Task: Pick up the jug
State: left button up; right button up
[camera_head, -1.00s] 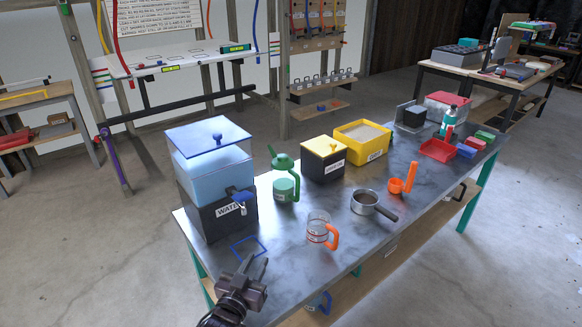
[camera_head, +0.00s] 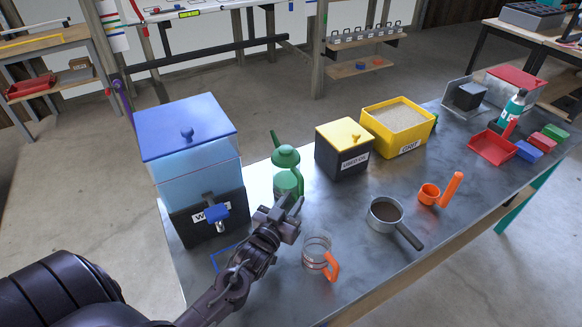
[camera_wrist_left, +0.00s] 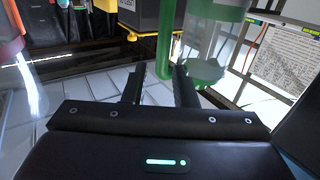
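A clear jug (camera_head: 314,252) with an orange handle stands upright near the table's front edge. A green lidded can (camera_head: 287,180) with a spout and a tall handle stands behind it. My left gripper (camera_head: 289,208) is over the table in front of the green can, up and left of the jug in the head view. In the left wrist view its fingers (camera_wrist_left: 160,85) are apart, with the green can's handle (camera_wrist_left: 166,45) showing beyond the gap. I cannot tell whether they touch it. My right gripper is out of view.
A blue-lidded water tank (camera_head: 192,165) stands at the left. A black box with a yellow lid (camera_head: 342,150) and a yellow grit bin (camera_head: 398,122) stand behind. A metal pan (camera_head: 386,215) and an orange scoop (camera_head: 430,194) lie right of the jug. Bare tabletop shows between them.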

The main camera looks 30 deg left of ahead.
aim_at(299, 187)
pick_arm(q)
jog(key=shift+w+r, duration=0.2)
jog(key=shift+w, duration=0.6)
jog(key=w, duration=0.1)
jog(key=w+p, duration=0.1)
jog(key=w, duration=0.2)
jog(key=shift+w+a+p, duration=0.25)
jog(key=shift+a+p, duration=0.1)
jog(key=shift+p, duration=0.05)
jog(key=shift+w+f, duration=0.1)
jog(key=shift+w, duration=0.15)
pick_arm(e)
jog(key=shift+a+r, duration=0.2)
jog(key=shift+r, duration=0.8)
pick_arm(q)
jog(key=shift+s, duration=0.1)
jog(key=shift+c, duration=0.5)
grip_shut()
